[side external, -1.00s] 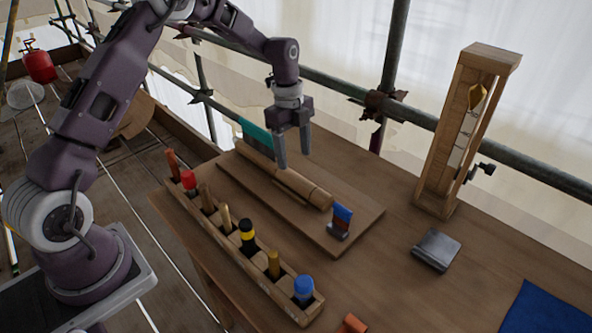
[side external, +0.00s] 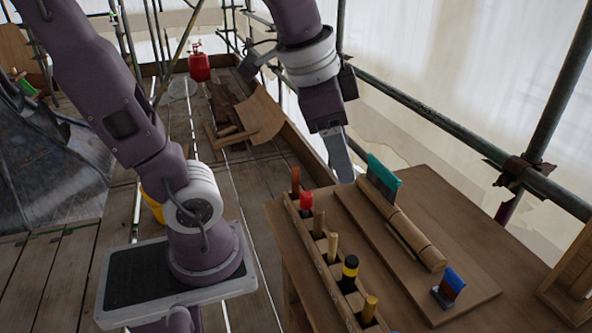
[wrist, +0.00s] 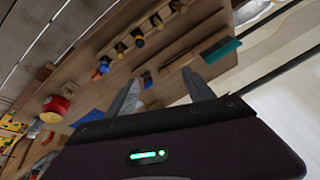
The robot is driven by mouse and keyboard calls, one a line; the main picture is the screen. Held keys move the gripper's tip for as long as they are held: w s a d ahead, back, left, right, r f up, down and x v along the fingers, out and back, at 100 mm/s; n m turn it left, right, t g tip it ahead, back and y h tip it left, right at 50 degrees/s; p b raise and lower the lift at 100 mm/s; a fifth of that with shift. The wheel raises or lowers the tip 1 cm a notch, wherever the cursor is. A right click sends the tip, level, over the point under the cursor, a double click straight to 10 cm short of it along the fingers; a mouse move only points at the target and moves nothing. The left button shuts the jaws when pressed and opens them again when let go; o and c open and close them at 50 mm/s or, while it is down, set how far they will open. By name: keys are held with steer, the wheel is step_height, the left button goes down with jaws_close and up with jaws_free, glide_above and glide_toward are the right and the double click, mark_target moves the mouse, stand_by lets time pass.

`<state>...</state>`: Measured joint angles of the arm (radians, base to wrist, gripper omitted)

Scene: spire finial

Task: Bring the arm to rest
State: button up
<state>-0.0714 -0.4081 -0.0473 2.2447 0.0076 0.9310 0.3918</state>
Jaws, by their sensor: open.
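My gripper (side external: 342,165) is raised beside the left end of the workbench (side external: 440,190), its fingers pointing down. In the side view its fingers overlap. In the wrist view the two fingers (wrist: 160,92) stand apart with nothing held between them. A wooden turned piece (side external: 412,236) lies on a flat board (side external: 470,290) on the bench, to the right of my gripper and clear of it. A teal-edged tool (side external: 383,177) is at the piece's far end. A blue-topped block (side external: 450,285) stands at its near end.
A tool rack (side external: 325,270) with several upright tools lines the bench's left edge. Green scaffold rails (side external: 440,120) run behind the bench. A red gas cylinder (side external: 199,67) and wooden boards (side external: 258,115) sit on the deck at the back. The deck left of the bench is mostly open.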

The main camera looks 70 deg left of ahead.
steer(key=s+f+n+t, duration=0.1)
steer(key=s+f+n, duration=0.1)
steer(key=s+n, duration=0.2)
steer(key=s, duration=0.3)
steer(key=shift+s+d, duration=0.25)
steer(key=shift+d, duration=0.1)
